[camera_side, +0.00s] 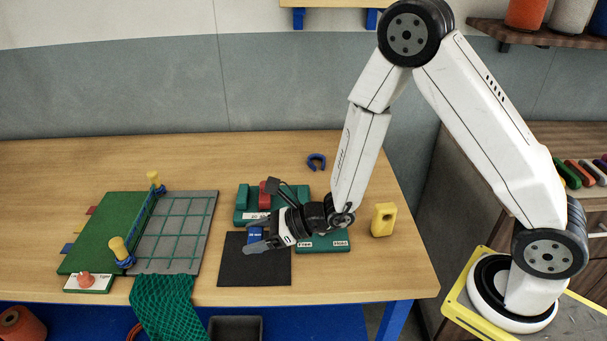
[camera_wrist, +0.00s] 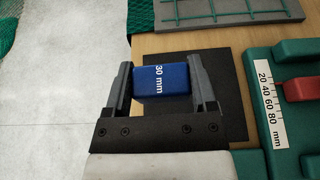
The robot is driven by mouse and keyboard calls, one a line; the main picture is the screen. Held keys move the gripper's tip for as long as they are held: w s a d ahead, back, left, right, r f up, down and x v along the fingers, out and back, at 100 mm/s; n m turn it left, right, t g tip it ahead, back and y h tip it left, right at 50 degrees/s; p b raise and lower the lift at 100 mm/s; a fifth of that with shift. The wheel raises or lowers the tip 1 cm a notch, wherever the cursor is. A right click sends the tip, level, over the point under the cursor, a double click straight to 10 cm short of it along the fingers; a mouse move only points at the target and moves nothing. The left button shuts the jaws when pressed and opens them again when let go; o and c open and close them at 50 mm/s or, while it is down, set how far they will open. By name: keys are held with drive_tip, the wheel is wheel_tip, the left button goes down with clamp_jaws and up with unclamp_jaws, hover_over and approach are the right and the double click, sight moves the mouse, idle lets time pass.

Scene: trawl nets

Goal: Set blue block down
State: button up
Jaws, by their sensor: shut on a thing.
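The blue block (camera_wrist: 160,80), marked "30 mm", is held between the two jaws of my gripper (camera_wrist: 161,84) in the wrist view. In the side view the blue block (camera_side: 255,236) shows partly, with the gripper (camera_side: 258,240) covering the rest. The gripper is over the dark square mat (camera_side: 245,271), which also shows in the wrist view (camera_wrist: 230,68) beneath and beside the block. I cannot tell whether the block touches the mat or is just above it.
A green gauge fixture (camera_side: 242,203) with a red slider (camera_side: 264,194) and a millimetre scale stands behind the mat. A green board with a grey grid panel (camera_side: 175,235) and green netting (camera_side: 165,307) lies left.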

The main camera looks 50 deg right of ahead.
drive_tip(key=shift+s+d+f, duration=0.1)
drive_tip(key=shift+s+d, duration=0.3)
drive_tip(key=shift+s, duration=0.1)
hover_over(266, 270)
drive_tip(key=shift+f, duration=2.2)
drive_tip(key=shift+f, duration=1.8)
drive_tip(key=shift+f, duration=0.15)
drive_tip(key=o, duration=1.2)
drive_tip(key=shift+c, duration=0.2)
